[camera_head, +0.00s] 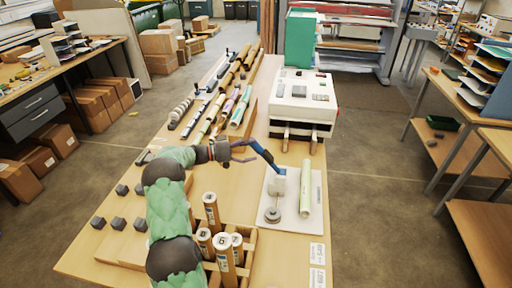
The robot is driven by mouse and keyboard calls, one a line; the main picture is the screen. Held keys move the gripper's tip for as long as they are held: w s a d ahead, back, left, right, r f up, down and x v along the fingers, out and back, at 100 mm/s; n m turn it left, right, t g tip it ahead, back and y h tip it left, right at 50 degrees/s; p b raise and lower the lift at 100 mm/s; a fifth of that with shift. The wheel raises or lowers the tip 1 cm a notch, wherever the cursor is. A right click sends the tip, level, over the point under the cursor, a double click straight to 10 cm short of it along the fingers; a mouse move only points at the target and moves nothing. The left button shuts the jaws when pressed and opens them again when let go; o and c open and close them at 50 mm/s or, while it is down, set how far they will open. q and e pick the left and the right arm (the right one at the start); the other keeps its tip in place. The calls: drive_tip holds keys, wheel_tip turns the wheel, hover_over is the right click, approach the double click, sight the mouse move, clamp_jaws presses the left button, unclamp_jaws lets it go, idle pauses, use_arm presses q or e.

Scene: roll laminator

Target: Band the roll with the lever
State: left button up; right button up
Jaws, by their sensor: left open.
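The pale green roll (306,188) stands or lies lengthwise on the right part of a white board (291,223); I cannot tell which. Left of it on the board is a banding device (279,184) with a blue lever (266,157). The lever slants up to the left, its dark tip near my gripper. A round grey disc (272,214) sits at the front of the device. My left gripper (247,151) is open, its fingers pointing right, just left of the lever's tip. Whether it touches the lever is unclear. My right gripper is out of view.
A wooden rack with numbered brown rolls (225,256) stands in front. Several grey blocks (118,223) lie at the left. Long rolls (215,106) lie behind my gripper. A white laminator (302,92) stands at the back right. Paper labels (317,253) lie at the front right.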

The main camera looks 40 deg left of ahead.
sight(266, 157)
use_arm(q)
drive_tip(key=shift+x, duration=1.4)
clamp_jaws()
